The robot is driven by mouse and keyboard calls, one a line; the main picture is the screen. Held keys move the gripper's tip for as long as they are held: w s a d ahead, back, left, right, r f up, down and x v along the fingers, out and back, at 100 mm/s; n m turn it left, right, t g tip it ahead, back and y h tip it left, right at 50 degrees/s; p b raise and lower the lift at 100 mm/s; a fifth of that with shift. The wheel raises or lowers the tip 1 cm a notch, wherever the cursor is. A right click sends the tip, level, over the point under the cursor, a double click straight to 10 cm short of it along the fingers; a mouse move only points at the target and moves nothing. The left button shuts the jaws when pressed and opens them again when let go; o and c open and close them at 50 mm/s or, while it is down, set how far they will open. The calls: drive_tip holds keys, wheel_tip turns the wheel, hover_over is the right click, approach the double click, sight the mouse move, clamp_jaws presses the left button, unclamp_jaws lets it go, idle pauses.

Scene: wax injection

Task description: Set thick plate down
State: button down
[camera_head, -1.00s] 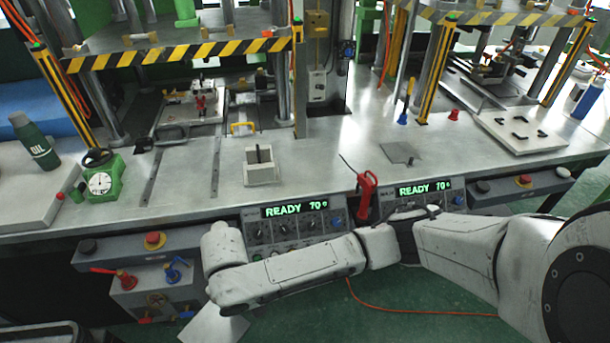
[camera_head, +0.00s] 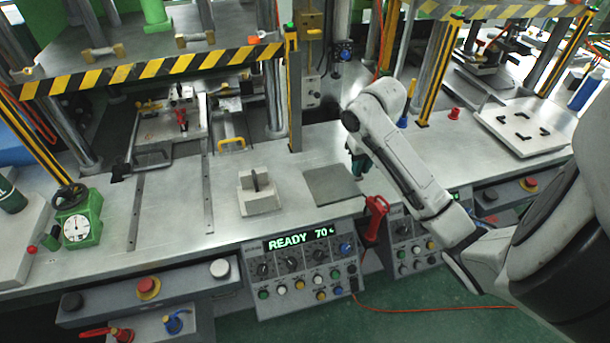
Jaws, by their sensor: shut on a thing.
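The thick plate (camera_head: 335,185), a flat grey square, is level at the front of the metal bench, right of the pale block. My gripper (camera_head: 356,174) points down at the plate's right edge and is shut on it. The fingertips are small and partly hidden by the arm. I cannot tell whether the plate touches the bench top (camera_head: 300,160) or is just above it.
The pale block (camera_head: 260,193) with an upright dark piece stands to the left. A red-handled tool (camera_head: 376,217) hangs at the bench's front edge near the plate. The control box (camera_head: 300,262) is below. Striped press frames (camera_head: 150,68) stand behind.

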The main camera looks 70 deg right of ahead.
drive_tip(key=w+d+f+b, duration=0.1)
drive_tip(key=w+d+f, duration=0.1)
drive_tip(key=w, duration=0.1)
drive_tip(key=w+d+f+b, duration=0.2)
drive_tip(key=w+d+f, duration=0.1)
drive_tip(key=w+d+f+b, duration=0.1)
drive_tip(key=w+d+f, duration=0.1)
drive_tip(key=w+f, duration=0.1)
drive_tip(key=shift+w+d+f+b, duration=0.1)
drive_tip(key=shift+w+d+b, duration=0.05)
drive_tip(key=shift+w+b, duration=0.3)
drive_tip(key=shift+w+d+f, duration=0.25)
drive_tip(key=shift+w+f, duration=0.15)
drive_tip(key=shift+f, duration=0.35)
drive_tip(key=shift+f+p, duration=0.55)
drive_tip(key=shift+f, duration=0.8)
drive_tip(key=shift+f, duration=0.1)
drive_tip(key=c, duration=1.1)
unclamp_jaws()
